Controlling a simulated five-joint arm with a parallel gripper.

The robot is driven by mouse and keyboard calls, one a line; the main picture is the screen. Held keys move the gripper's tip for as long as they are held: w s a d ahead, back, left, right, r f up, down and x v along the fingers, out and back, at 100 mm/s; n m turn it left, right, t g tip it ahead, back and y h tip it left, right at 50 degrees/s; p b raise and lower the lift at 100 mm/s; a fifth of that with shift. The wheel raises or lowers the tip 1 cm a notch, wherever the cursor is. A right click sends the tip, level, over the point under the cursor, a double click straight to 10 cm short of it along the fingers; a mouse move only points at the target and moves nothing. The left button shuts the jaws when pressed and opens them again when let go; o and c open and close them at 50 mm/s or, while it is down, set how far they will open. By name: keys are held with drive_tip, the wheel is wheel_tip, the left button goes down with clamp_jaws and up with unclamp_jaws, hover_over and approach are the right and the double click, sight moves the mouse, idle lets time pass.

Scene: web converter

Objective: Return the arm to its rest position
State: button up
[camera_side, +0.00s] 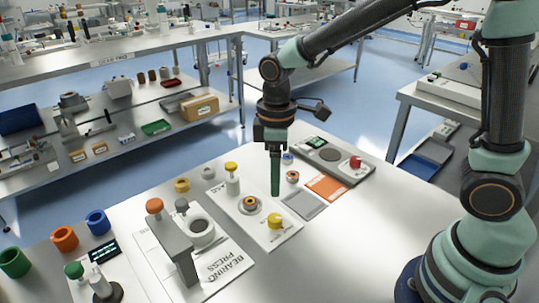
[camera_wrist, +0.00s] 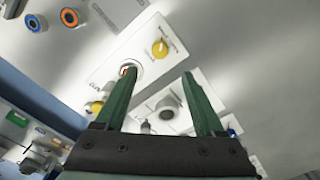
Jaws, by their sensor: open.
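My gripper (camera_side: 275,192) hangs from the arm, with its green fingers pointing down above the white table (camera_side: 365,240). In the side view the fingers overlap each other, near the far right edge of a white panel (camera_side: 283,236) with a yellow knob (camera_side: 274,220). In the wrist view the two fingers of my gripper (camera_wrist: 160,71) are spread apart with nothing held between them. The yellow knob (camera_wrist: 160,48) shows beyond the fingertips. The fingertips look clear of the panel, but their exact height is hard to tell. No rest-position marker is visible.
A bearing press (camera_side: 172,246) stands left of the panel. A grey box with a red button (camera_side: 355,162) lies behind right, beside an orange mat (camera_side: 326,188). Green (camera_side: 14,262), orange (camera_side: 64,238) and blue (camera_side: 97,222) cups stand far left. The table's front right is clear.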

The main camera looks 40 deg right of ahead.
drive_tip(key=s+d+r+m+t, duration=0.5)
drive_tip(key=s+d+r+m, duration=0.2)
drive_tip(key=d+r+m, duration=0.2)
drive_tip(key=shift+s+d+r+t, duration=0.15)
drive_tip(key=shift+d+r+t, duration=0.15)
drive_tip(key=shift+d+r, duration=0.5)
